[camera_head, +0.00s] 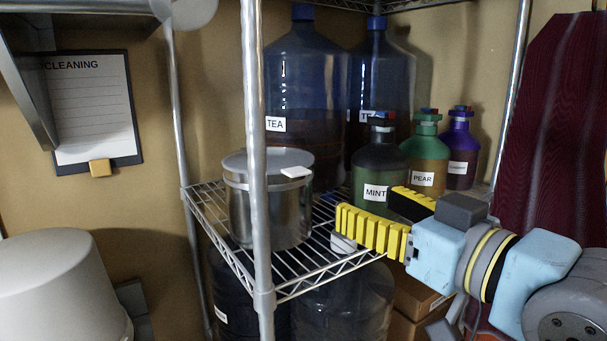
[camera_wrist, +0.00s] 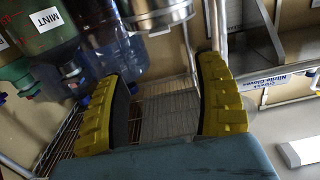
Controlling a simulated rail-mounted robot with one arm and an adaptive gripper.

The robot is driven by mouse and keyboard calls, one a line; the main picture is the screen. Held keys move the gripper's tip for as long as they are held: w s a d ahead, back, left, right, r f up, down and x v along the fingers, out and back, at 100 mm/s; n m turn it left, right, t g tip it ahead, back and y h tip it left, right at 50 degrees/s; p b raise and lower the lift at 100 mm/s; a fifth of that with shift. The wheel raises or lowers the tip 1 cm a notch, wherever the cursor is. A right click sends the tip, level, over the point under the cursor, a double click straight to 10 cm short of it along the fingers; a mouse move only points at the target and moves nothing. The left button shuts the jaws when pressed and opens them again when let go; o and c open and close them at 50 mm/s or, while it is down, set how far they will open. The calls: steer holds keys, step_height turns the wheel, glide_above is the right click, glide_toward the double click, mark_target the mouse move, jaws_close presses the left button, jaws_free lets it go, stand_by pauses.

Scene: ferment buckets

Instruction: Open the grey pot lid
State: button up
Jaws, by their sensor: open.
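The grey metal pot (camera_head: 270,213) stands upright on the wire shelf, behind the front post, which hides part of it. Its grey lid (camera_head: 260,160) sits on top, with a small white tab (camera_head: 296,172) at its front right. My gripper (camera_head: 366,204) is open and empty, with yellow ridged fingers, to the right of the pot and lower than the lid. The fingers are apart from the pot. In the wrist view my gripper (camera_wrist: 160,60) is spread wide, and the pot's metal side (camera_wrist: 157,14) shows at the top between the fingers.
The shelf's metal post (camera_head: 256,130) rises in front of the pot. A mint bottle (camera_head: 377,165), a pear bottle (camera_head: 425,160) and a purple bottle (camera_head: 461,150) stand behind my gripper. Large tea jugs (camera_head: 305,75) stand behind the pot. The wire shelf (camera_head: 300,268) has bare room right of the pot.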

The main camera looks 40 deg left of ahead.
mark_target(290, 167)
steer(key=p+x, duration=0.2)
steer(key=x, duration=1.4)
steer(key=shift+w+a+r+p, duration=0.1)
steer(key=shift+a+p, duration=0.25)
steer(key=shift+p, duration=0.05)
jaws_close()
